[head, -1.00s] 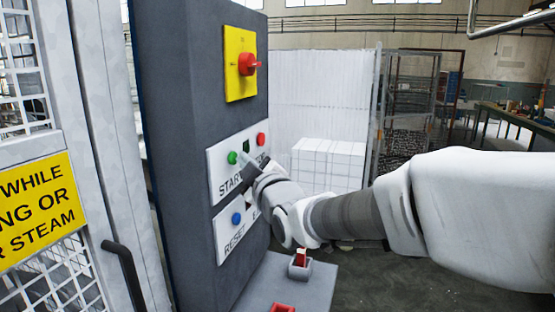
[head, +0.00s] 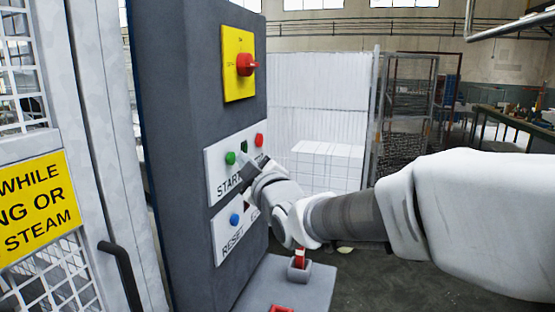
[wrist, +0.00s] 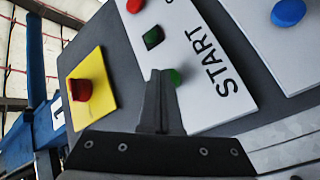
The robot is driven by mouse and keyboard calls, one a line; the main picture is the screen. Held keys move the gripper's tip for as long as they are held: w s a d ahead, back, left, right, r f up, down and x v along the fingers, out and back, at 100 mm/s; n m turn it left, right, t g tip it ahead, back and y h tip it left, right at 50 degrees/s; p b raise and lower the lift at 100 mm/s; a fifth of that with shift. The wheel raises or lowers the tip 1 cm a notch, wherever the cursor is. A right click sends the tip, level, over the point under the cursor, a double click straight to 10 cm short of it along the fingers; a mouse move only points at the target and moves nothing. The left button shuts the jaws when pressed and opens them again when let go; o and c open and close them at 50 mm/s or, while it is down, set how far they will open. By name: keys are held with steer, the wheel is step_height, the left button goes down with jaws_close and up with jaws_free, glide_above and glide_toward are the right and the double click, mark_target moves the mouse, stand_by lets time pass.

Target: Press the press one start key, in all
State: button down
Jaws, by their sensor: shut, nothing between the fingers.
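The green start key (head: 230,158) is a round button on a white plate labelled START (head: 216,183), on the dark grey press panel. It also shows in the wrist view (wrist: 176,77), just right of the fingertips and partly hidden by them. My gripper (head: 245,173) is shut and empty. Its fingertips (wrist: 160,74) are in front of the plate, close to the green key; I cannot tell whether they touch it.
A red button (head: 259,140) sits right of the green key. A blue RESET button (head: 235,219) is on the plate below. A red rotary switch (head: 246,64) on yellow is above. A grey ledge with a red switch (head: 299,259) juts out below. A black handle (head: 122,270) stands left.

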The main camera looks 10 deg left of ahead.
steer(key=shift+d, duration=0.5)
steer(key=shift+d, duration=0.1)
steer(key=shift+s+d, duration=0.15)
steer(key=shift+d, duration=1.05)
steer(key=shift+s+d, duration=0.1)
steer(key=shift+d, duration=1.1)
